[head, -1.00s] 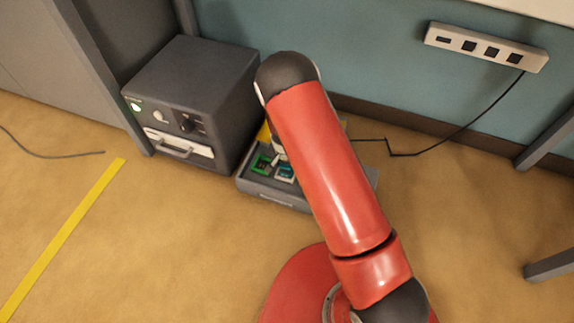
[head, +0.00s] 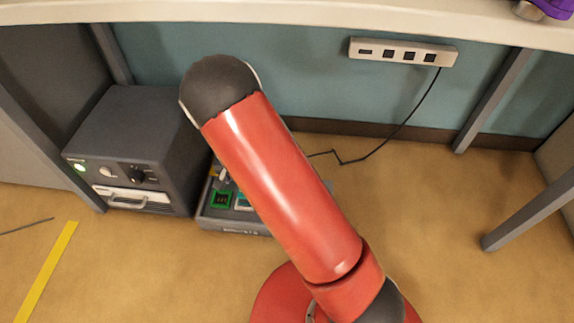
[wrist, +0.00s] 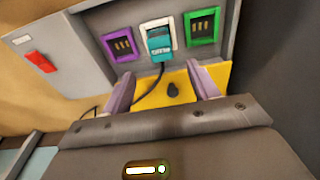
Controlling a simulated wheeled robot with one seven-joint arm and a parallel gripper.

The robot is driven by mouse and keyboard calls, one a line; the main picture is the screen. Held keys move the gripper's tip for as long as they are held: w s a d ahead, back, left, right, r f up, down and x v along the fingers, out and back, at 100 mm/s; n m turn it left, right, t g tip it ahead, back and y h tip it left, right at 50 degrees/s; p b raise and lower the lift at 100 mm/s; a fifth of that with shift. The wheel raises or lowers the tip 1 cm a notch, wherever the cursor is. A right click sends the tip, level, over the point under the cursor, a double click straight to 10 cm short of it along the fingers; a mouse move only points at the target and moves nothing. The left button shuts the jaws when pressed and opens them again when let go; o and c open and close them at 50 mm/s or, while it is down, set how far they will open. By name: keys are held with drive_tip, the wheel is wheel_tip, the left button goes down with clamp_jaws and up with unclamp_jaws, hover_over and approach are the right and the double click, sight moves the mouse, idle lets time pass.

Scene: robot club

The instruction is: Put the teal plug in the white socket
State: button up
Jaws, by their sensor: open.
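The teal plug (wrist: 160,42) stands in the white socket (wrist: 155,24) on a grey panel, in the wrist view. The white rim shows around its far end; how deep it sits I cannot tell. Its dark cable runs down and left past my left finger. My gripper (wrist: 160,76) is open and empty, its two purplish fingers wide apart, a little back from the plug and not touching it. In the head view, the teal plug (head: 242,201) shows partly beside my arm, which hides much of the panel.
A purple socket (wrist: 122,45) and a green socket (wrist: 202,27) flank the white one. A yellow plate (wrist: 150,96) lies beneath my fingers. A red switch (wrist: 40,61) is on the panel's left. A dark grey box (head: 135,135) stands left of the panel unit; open floor lies right.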

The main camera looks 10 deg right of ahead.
drive_tip(key=s+d+r+n+t+y, duration=0.1)
drive_tip(key=s+d+r, duration=0.2)
drive_tip(key=r, duration=0.5)
drive_tip(key=s+d+r, duration=0.2)
drive_tip(key=d+r, duration=0.1)
drive_tip(key=r, duration=0.6)
drive_tip(key=s+d+r+n+t+y, duration=0.1)
drive_tip(key=s+d+r, duration=0.15)
drive_tip(key=r, duration=0.55)
drive_tip(key=s+d+r+n+t, duration=0.1)
drive_tip(key=s+d+r, duration=0.2)
drive_tip(key=s, duration=0.6)
drive_tip(key=s+d+r+n+t+h, duration=0.1)
drive_tip(key=s+d+r, duration=0.3)
drive_tip(key=s, duration=0.5)
wheel_tip(320, 180, up, 2)
drive_tip(key=shift+d+r+h, duration=0.2)
drive_tip(key=shift+d+h, duration=0.1)
drive_tip(key=shift+w, duration=0.1)
wheel_tip(320, 180, up, 10)
drive_tip(key=p, duration=1)
